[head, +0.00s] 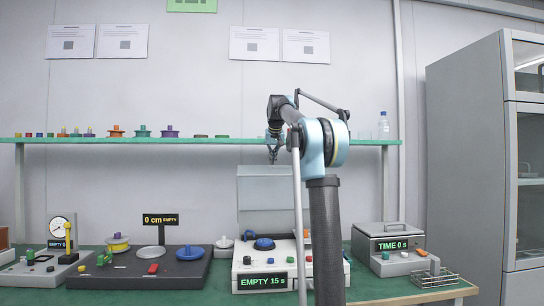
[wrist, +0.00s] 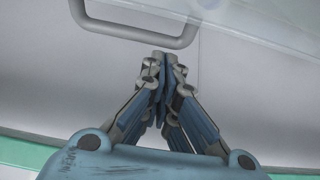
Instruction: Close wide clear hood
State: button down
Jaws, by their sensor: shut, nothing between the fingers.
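The wide clear hood (head: 265,200) stands raised behind the white machine (head: 262,263) with the "EMPTY 15 s" display, in the middle of the bench. My gripper (head: 272,157) is at the hood's upper edge in the head view; I cannot tell whether it touches. In the wrist view my gripper (wrist: 164,62) is shut, with its fingertips together and nothing between them. A grey bar handle (wrist: 135,38) lies just beyond the fingertips, apart from them in the picture. A see-through panel (wrist: 260,30) crosses the upper right of the wrist view. My arm hides part of the machine.
A green shelf (head: 200,141) with small spools runs along the wall behind. A dark "0 cm" station (head: 140,270) stands left of the machine, a grey lidded "TIME 0 s" box (head: 390,243) right. A wire rack (head: 436,279) and a tall cabinet (head: 465,160) are further right.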

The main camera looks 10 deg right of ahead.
jog(key=shift+s+f, duration=0.15)
jog(key=shift+s, duration=0.7)
jog(key=shift+s+f, duration=0.15)
jog(key=shift+s, duration=0.65)
jog(key=shift+a, duration=0.1)
